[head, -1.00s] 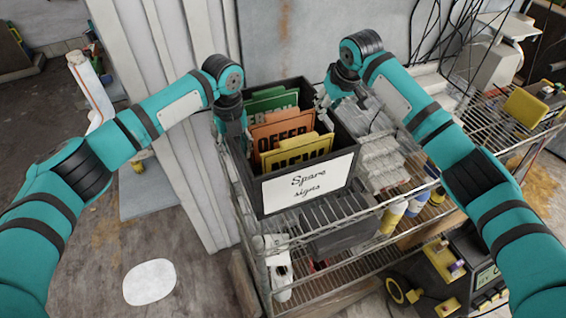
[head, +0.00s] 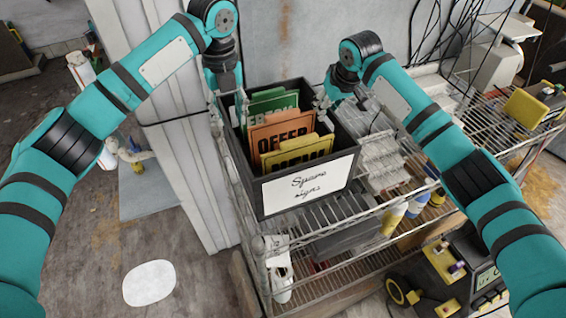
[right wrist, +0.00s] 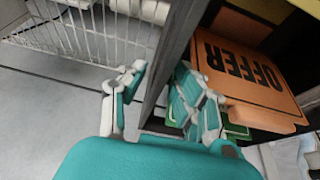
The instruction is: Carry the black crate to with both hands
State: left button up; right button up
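The black crate (head: 352,187) sits on the top of a wire shelf, with a white "Spare signs" label on its front. It holds green, orange and yellow signs (head: 282,132). My left gripper (head: 228,108) points down at the crate's left wall towards the back, its fingers apart; contact is unclear. My right gripper (head: 320,103) is at the right wall. In the right wrist view, its open fingers (right wrist: 158,98) straddle the crate wall (right wrist: 172,62), one outside and one on the side of the orange OFFER sign, with a gap on the outer side.
The wire shelf (head: 372,212) continues right with stacked white packs (head: 380,160) close beside the crate. Bottles and a dark box stand on the lower level. A pale column (head: 190,160) rises close on the left. Open floor with a white patch (head: 149,283) lies front left.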

pick_arm(q)
jog(key=shift+r, duration=0.1)
pick_arm(e)
jog(key=v, duration=1.2)
pick_arm(q)
jog(key=shift+s, duration=0.1)
pick_arm(e)
jog(key=shift+s+f, duration=0.1)
jog(key=shift+f, duration=0.05)
